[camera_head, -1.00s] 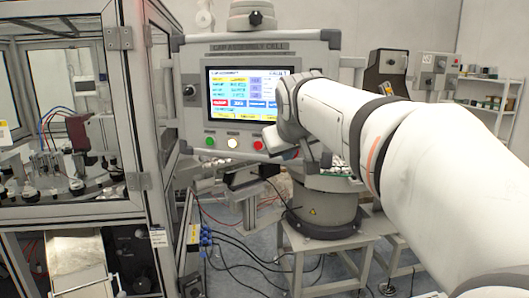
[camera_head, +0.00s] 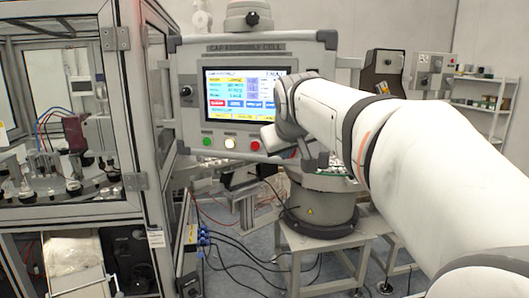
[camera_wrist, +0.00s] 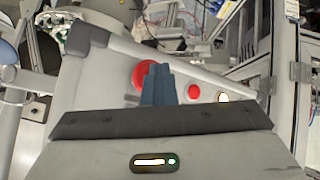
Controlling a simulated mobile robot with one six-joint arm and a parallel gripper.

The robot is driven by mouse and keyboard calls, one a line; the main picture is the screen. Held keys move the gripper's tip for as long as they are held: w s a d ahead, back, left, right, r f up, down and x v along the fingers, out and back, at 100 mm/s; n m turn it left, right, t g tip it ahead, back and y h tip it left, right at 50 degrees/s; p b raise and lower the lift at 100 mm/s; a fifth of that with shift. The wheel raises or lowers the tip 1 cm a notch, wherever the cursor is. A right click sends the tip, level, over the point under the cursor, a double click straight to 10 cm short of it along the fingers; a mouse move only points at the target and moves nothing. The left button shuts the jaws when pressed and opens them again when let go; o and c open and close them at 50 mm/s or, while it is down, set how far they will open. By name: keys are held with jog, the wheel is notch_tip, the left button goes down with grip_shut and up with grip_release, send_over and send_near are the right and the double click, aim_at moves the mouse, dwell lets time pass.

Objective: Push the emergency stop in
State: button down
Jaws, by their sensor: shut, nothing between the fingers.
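The emergency stop (camera_wrist: 146,74) is a round red button on the grey control panel (camera_head: 265,49). In the wrist view it shows just left of and partly behind my gripper's dark blue fingers. My gripper (camera_wrist: 160,68) is shut and empty, its fingertips overlapping the right part of the red button. I cannot tell whether the tips touch it. In the head view my wrist covers the panel's lower right corner, so the emergency stop and the fingertips are hidden there.
A small red button (camera_head: 255,145), a white one (camera_head: 230,143) and a green one (camera_head: 207,141) sit in a row under the lit screen (camera_head: 240,93). A glazed machine cabinet (camera_head: 137,100) stands to the left. A metal stand (camera_head: 330,231) is below.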

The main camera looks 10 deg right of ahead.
jog(key=shift+s+a+b, duration=0.4)
jog(key=shift+s+b, duration=0.1)
jog(key=shift+s, duration=0.15)
jog(key=shift+s+f, duration=0.1)
jog(key=s, duration=0.1)
jog(key=s+a+b, duration=0.1)
jog(key=s, duration=0.1)
jog(key=s+a+b, duration=0.1)
jog(key=shift+s+a, duration=0.1)
jog(key=shift+s, duration=0.05)
dwell(0.4)
jog(key=s+f+m+g, duration=0.1)
jog(key=s+f+g, duration=0.2)
jog(key=s+f, duration=0.7)
jog(key=s+f+m+g+y, duration=0.1)
jog(key=s+f, duration=0.8)
jog(key=f, duration=0.9)
jog(key=shift+s+d+g, duration=0.25)
jog(key=shift+s+g, duration=0.15)
jog(key=shift+g, duration=0.5)
